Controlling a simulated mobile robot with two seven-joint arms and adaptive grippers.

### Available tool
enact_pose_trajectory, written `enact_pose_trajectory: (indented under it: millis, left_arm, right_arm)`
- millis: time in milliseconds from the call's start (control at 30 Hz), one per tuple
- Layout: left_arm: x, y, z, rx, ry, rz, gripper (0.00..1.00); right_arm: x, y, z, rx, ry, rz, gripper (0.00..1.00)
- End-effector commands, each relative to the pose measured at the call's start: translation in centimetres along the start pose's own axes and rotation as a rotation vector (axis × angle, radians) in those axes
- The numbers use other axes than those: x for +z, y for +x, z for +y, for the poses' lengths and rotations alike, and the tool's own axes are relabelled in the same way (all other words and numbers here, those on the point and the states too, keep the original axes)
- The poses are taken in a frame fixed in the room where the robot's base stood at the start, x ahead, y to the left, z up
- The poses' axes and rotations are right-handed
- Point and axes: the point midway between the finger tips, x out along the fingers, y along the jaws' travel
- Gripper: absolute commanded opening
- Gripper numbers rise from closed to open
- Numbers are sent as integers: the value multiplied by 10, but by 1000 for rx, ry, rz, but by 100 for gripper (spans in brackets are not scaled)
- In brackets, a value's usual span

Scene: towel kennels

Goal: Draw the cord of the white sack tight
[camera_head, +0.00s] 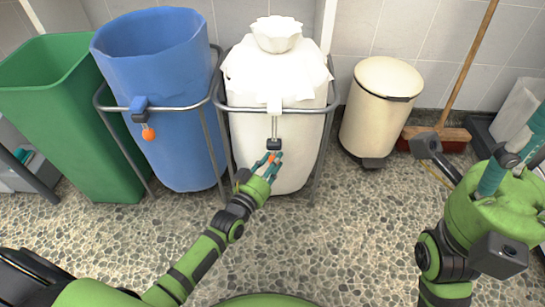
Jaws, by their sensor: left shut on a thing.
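The white sack (290,165) stands in a metal frame against the wall. Its cloth is gathered to a narrow neck, with a small flared ruffle (277,36) on top. A pale cord (274,125) runs down its front to a black cord lock (274,144). My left gripper (273,159) is just below the lock, in front of the sack. It is shut on the orange cord end (271,158), mostly hidden by the fingers. My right gripper (508,160) is at the far right, away from the sack; its finger gap is unclear.
A blue sack (165,75) with a wide open mouth and an orange cord ball (148,134) hangs in a frame at left. A green bin (75,120) stands beyond it. A cream pedal bin (380,110) and a broom (452,137) stand right. The speckled floor in front is clear.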

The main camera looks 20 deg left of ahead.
Motion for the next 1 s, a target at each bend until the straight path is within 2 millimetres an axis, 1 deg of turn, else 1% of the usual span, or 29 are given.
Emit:
enact_pose_trajectory:
  millis: [33, 367, 400, 433, 767, 867, 967, 1000]
  left_arm:
    - [2, 1, -4, -5, 6, 4, 0]
    - [3, 1, -5, -6, 6, 2, 0]
    - [3, 1, -5, -7, 6, 2, 49]
    - [3, 0, -5, -7, 6, 2, 55]
    - [3, -1, -2, -3, 3, 2, 55]
    - [3, -8, -2, -3, 3, 2, 55]
    - [4, -24, -2, -3, 3, 1, 55]
    - [4, -32, -2, -3, 3, 1, 55]
  right_arm:
    - [-1, 0, 0, -3, -1, 8, 55]
    - [0, 3, 0, -4, -1, 8, 55]
    - [0, 2, 0, -4, -1, 8, 55]
    - [0, 2, 0, -4, -1, 8, 55]
    - [0, 2, 0, -3, -1, 8, 55]
    - [0, 2, 0, -3, -1, 7, 55]
    - [0, 2, 0, -3, -1, 7, 55]
    - [0, 2, 0, -3, -1, 7, 55]
